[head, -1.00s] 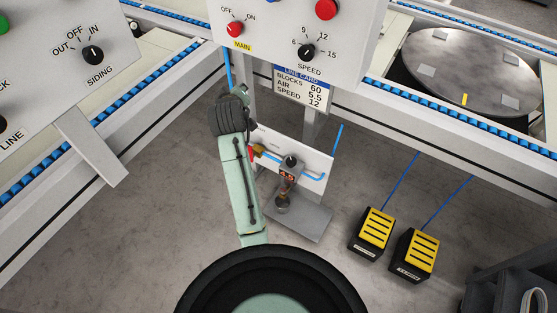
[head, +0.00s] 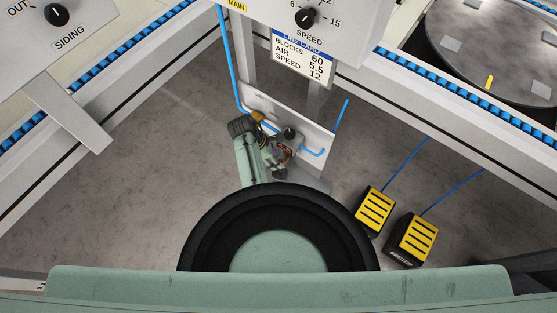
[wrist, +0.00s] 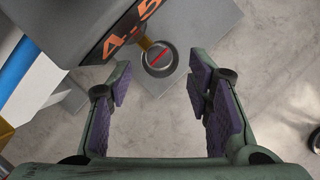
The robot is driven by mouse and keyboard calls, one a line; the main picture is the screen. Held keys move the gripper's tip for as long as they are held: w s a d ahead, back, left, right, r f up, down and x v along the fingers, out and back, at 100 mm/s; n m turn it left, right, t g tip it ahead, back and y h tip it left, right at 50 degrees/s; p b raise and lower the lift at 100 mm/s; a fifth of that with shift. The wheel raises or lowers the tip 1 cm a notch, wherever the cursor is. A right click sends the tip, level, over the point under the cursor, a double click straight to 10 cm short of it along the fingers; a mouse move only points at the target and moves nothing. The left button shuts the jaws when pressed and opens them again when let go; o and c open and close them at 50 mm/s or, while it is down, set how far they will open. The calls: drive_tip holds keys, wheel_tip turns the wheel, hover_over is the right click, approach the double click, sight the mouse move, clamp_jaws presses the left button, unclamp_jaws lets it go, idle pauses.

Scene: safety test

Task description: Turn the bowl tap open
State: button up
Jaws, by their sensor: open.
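The air unit (head: 290,146) is a grey block with a black top knob, mounted on a white panel low between the frame legs. In the wrist view its grey body (wrist: 75,28) fills the top left, with orange "4.5" figures. A round grey tap-like part with a red line across its face (wrist: 160,60) shows below the body; I take it for the bowl tap. My gripper (wrist: 158,82) is open and empty, with its purple-padded fingers on either side of that part in the picture. I cannot tell the depth gap. In the head view my arm partly hides the unit's lower part.
A blue air hose (head: 313,152) runs from the unit. Two yellow-topped foot pedals (head: 374,211) stand on the floor to the right, with blue lines. A control box with a speed knob (head: 305,17) and a line card (head: 300,60) hang above. Grey floor (head: 150,200) is clear at left.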

drive_tip(key=shift+x, duration=1.85)
drive_tip(key=shift+c, duration=0.5)
clamp_jaws()
